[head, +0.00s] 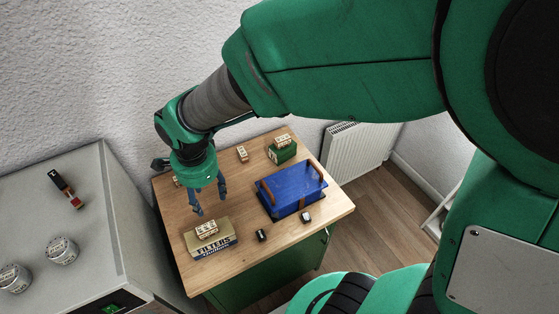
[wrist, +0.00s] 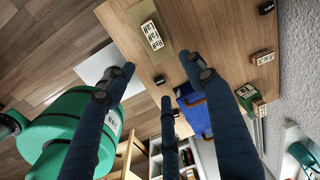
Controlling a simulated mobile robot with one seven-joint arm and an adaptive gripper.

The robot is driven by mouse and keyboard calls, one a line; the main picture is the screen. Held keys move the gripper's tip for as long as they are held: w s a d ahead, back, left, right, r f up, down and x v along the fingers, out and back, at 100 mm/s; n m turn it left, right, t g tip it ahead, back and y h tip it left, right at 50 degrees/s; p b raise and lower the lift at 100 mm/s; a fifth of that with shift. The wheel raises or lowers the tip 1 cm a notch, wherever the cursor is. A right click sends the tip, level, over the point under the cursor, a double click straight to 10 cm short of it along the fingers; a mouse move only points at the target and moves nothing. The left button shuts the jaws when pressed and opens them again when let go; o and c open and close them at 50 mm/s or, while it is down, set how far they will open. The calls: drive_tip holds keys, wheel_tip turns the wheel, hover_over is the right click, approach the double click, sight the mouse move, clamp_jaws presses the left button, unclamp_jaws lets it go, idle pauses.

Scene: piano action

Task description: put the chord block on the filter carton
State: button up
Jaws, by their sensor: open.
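A cream block with dark lettering (head: 207,228) lies on top of the tan filter carton (head: 212,246), at the table's front left. In the wrist view this block (wrist: 152,35) rests on the carton (wrist: 142,11). I cannot tell for certain which is the chord block. My gripper (head: 210,205) is open and empty, fingers downward, above and behind the carton; its fingers (wrist: 162,78) show spread in the wrist view.
A blue case with brown straps (head: 292,190) fills the table's right middle. The green box (head: 284,153) stands at the back right.

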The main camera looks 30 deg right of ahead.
drive_tip(key=s+d+r+n+t, duration=0.2)
drive_tip(key=s+d+r+n, duration=0.5)
drive_tip(key=d+r, duration=0.1)
drive_tip(key=s+d+r+n+t, duration=0.2)
drive_tip(key=s+d+r+n, duration=0.5)
drive_tip(key=r, duration=0.4)
drive_tip(key=shift+d+n+t, duration=0.3)
drive_tip(key=shift+d+n, duration=0.15)
drive_tip(key=shift+n, duration=0.05)
wheel_tip(320, 180, down, 7)
drive_tip(key=b, duration=0.7)
